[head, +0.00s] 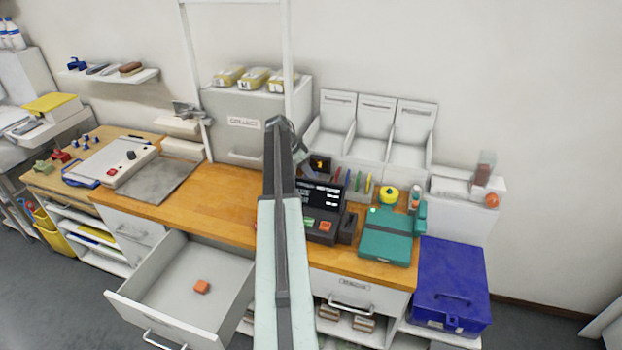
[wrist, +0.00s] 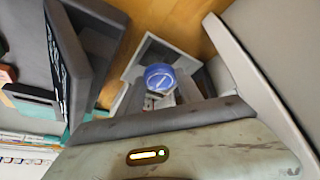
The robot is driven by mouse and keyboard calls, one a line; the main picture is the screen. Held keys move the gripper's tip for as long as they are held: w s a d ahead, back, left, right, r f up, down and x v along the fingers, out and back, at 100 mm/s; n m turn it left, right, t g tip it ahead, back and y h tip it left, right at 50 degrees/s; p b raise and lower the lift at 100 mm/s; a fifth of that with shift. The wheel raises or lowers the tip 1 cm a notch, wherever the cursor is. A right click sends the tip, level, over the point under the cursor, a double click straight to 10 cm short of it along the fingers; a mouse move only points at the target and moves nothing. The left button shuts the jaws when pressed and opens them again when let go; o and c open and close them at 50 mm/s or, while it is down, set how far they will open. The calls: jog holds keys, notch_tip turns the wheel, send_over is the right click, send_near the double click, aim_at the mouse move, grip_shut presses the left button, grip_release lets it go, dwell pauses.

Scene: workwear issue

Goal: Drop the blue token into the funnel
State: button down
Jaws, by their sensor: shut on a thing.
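The blue token (wrist: 159,77) is a round disc in the middle of the wrist view, held between the fingers of my gripper (wrist: 160,88). In the head view my gripper (head: 284,127) is at the far end of my raised arm, near the grey collect box, and the token is hidden there. Beyond the token in the wrist view is a grey square-rimmed holder (wrist: 148,48) on the wood, which may be the funnel. The token overlaps it in the picture; I cannot tell its height above it. My arm hides this spot in the head view.
A dark terminal (head: 322,212) stands close on the right of my arm. The grey collect box (head: 228,106) is behind left. An open drawer (head: 165,275) holds an orange block (head: 201,286). A teal case (head: 386,240) and blue box (head: 452,272) are at right.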

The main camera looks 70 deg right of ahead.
jog(key=shift+s+d, duration=0.35)
jog(key=shift+s, duration=0.05)
jog(key=shift+s+d, duration=0.35)
jog(key=shift+d, duration=0.05)
notch_tip(320, 180, down, 4)
jog(key=b, duration=0.4)
jog(key=shift+w+a, duration=0.1)
jog(key=shift+r, duration=0.25)
jog(key=shift+f+b, duration=0.4)
jog(key=shift+f, duration=0.25)
jog(key=c, duration=0.8)
grip_release()
jog(key=shift+o, duration=0.2)
jog(key=shift+r, duration=0.15)
